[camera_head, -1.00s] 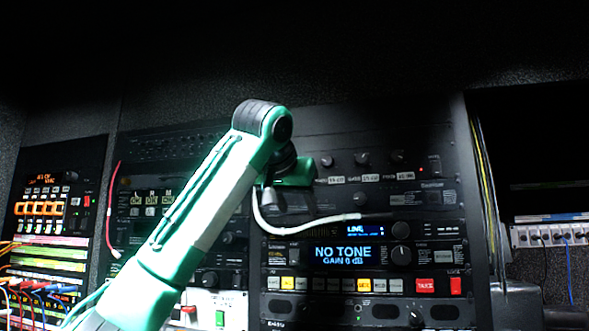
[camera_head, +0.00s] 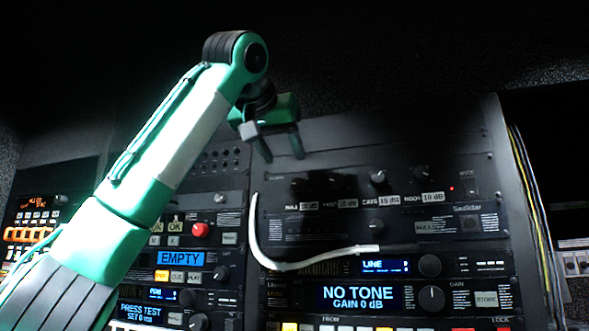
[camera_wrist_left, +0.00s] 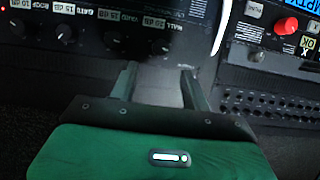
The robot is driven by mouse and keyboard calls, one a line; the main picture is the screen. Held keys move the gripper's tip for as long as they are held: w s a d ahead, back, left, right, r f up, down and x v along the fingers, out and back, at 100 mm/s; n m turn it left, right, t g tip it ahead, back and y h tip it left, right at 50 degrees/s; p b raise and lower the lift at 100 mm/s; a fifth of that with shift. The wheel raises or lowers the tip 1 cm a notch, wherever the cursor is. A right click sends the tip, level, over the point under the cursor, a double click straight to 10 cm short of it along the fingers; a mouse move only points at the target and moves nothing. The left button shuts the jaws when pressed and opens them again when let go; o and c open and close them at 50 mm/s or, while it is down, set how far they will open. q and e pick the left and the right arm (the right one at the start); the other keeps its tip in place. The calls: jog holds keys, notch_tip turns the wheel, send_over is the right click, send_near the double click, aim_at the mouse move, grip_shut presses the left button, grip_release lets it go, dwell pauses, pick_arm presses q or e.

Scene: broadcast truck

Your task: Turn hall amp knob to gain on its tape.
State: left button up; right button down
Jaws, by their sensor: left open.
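The amp panel (camera_head: 340,160) has a row of dark knobs with white tapes under them. In the left wrist view the picture is inverted, and the hall knob (camera_wrist_left: 160,47) lies just beyond the fingertips. My left gripper (camera_head: 282,157) is open and empty, above and left of that knob, its fingers pointing down; they also show in the wrist view (camera_wrist_left: 158,72).
A white cable (camera_head: 310,263) loops below and left of the amp panel. Below is a unit with a NO TONE screen (camera_head: 357,298). A red button (camera_head: 200,230) sits on the left rack. Yellow cables (camera_head: 530,200) hang at the right.

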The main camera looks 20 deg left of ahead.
aim_at(297, 182)
pick_arm(q)
jog(key=x, duration=0.3)
jog(key=p+x, duration=0.1)
jog(key=x, duration=0.1)
jog(key=shift+w+r, duration=0.1)
jog(key=shift+w, duration=0.4)
jog(key=p+x, duration=0.1)
jog(key=x, duration=0.1)
jog(key=shift+w, duration=0.25)
jog(key=shift+w+f+p, duration=0.1)
jog(key=shift+f+p, duration=0.2)
jog(key=shift+p, duration=0.1)
jog(key=shift+w+f, duration=0.25)
jog(key=shift+c, duration=0.5)
jog(key=c, duration=0.7)
jog(key=shift+c, duration=0.9)
pick_arm(e)
jog(key=w+r, duration=0.3)
jog(key=shift+w+r, duration=0.1)
jog(key=shift+r, duration=0.25)
